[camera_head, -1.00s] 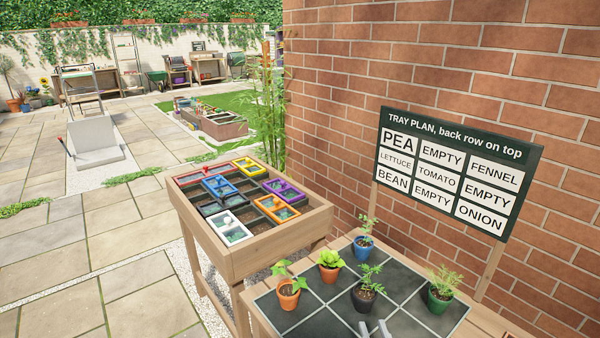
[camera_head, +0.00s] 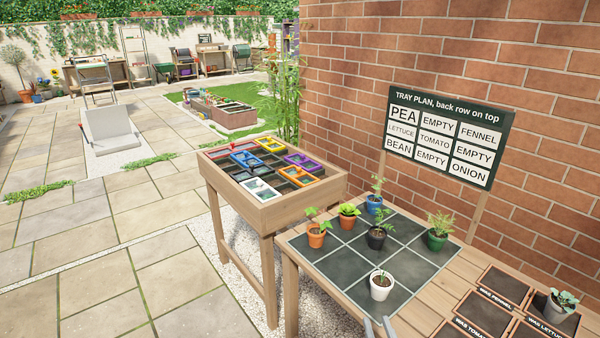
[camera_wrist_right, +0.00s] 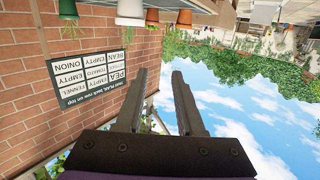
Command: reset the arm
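My right gripper (camera_head: 377,325) shows at the bottom edge of the head view, only its fingertips in frame. In the right wrist view its two dark fingers (camera_wrist_right: 158,72) stand apart with nothing between them. It is just in front of the dark grid tray (camera_head: 341,268), near a white pot (camera_head: 381,289) with a small sprout, and does not hold it. The wrist view is upside down, with pots along its top, the white pot (camera_wrist_right: 130,14) among them. My left gripper is not in view.
Several potted plants, including a green pot (camera_head: 437,241) and a blue pot (camera_head: 374,207), stand on the tray. Labelled dark tiles (camera_head: 497,283) lie at the right. A tray plan sign (camera_head: 447,136) stands before the brick wall (camera_head: 540,60). A wooden seed bed (camera_head: 285,211) stands left of the tray.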

